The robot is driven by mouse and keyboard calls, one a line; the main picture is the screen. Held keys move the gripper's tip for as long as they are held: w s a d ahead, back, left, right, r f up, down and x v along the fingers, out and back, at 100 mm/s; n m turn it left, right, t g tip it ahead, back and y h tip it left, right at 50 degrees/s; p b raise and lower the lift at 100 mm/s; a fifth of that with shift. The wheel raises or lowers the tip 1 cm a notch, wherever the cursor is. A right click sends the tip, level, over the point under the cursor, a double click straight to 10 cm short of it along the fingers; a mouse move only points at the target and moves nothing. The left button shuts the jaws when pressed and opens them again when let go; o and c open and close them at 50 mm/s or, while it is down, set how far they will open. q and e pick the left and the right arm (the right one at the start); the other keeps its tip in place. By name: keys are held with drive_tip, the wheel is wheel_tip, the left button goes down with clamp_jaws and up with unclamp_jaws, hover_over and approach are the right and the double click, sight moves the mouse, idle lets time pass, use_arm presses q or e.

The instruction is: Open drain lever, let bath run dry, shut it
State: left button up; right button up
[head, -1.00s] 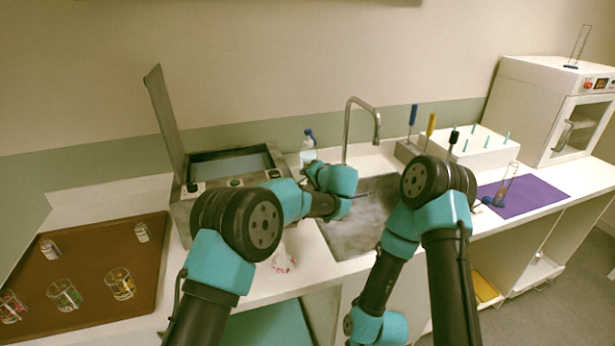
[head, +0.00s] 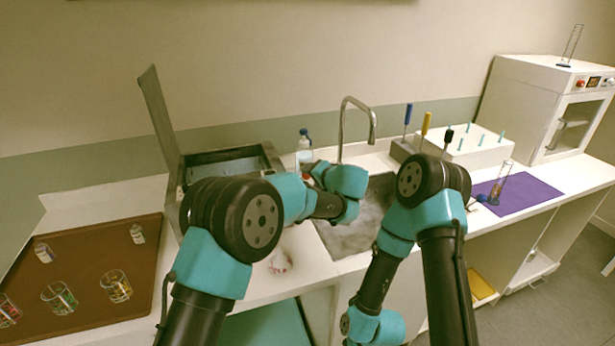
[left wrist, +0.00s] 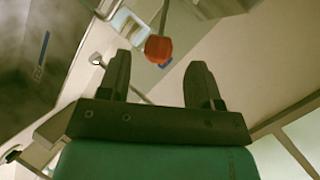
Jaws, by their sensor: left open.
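The metal bath (head: 268,155) stands on the counter at centre left in the head view, its lid (head: 158,115) raised. My left arm covers much of its front, and its water level cannot be made out. In the left wrist view, the drain lever with a red knob (left wrist: 158,49) sits just ahead of and between the fingertips of my left gripper (left wrist: 160,72). The fingers are apart on either side of it, and contact is not visible. In the head view, my left gripper is mostly hidden behind its wrist. My right gripper is not visible.
A sink (head: 350,238) with a tall tap (head: 342,130) lies right of the bath. A bottle (head: 304,150) stands behind my left wrist. A brown tray (head: 95,250) with several glass vessels is at left. A purple mat (head: 530,195) and white oven (head: 535,95) are at right.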

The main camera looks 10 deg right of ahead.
use_arm(q)
drive_tip(key=v, duration=0.6)
drive_tip(key=shift+s, duration=0.2)
drive_tip(key=shift+r, duration=0.1)
